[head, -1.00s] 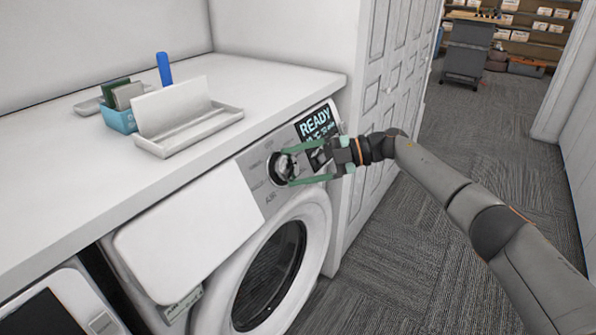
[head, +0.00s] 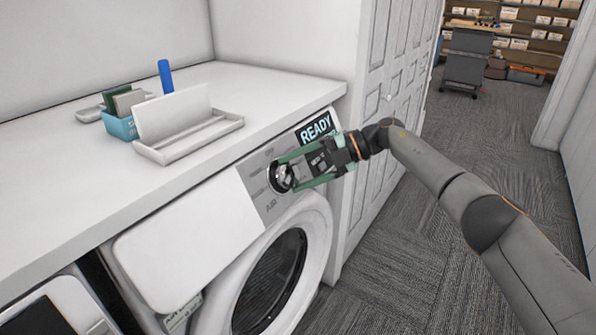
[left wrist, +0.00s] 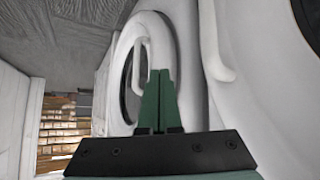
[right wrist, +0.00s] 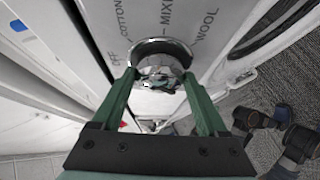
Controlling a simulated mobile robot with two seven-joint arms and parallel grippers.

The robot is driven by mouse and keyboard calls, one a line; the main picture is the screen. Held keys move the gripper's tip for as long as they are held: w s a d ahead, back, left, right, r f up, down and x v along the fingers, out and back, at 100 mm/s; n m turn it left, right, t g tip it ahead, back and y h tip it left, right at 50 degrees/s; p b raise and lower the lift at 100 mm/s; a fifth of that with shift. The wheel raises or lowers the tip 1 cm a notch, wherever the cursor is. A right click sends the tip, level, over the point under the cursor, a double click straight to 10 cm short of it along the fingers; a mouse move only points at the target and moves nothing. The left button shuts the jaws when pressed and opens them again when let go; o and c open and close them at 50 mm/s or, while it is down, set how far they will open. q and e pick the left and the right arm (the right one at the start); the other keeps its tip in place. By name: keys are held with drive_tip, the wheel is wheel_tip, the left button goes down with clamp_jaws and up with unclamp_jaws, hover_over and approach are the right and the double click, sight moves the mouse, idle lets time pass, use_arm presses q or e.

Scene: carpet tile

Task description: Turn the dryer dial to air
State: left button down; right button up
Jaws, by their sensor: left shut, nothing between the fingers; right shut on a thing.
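The dryer (head: 200,235) is white, with a round door at its front and a grey control panel (head: 262,205) above it. A shiny round dial (right wrist: 160,48) sits on the panel; it also shows in the head view (head: 275,178). My right gripper (head: 286,175) has its green fingers on either side of the dial and is shut on it. Which mark the dial points to is unclear. My left gripper (left wrist: 160,74) is shut and empty, outside the head view.
A READY display (head: 317,129) is partly covered by my right gripper. On the white counter (head: 60,180) stand a white tray (head: 200,143) and a blue box (head: 121,125) with cards. Tall white doors (head: 385,75) stand right of the dryer. Carpet floor beyond is open.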

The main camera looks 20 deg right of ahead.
drive_tip(key=o, duration=1.3)
drive_tip(key=shift+c, duration=0.2)
drive_tip(key=v, duration=1.2)
drive_tip(key=shift+r+p, duration=0.15)
drive_tip(key=shift+p, duration=0.2)
drive_tip(key=shift+d, duration=0.2)
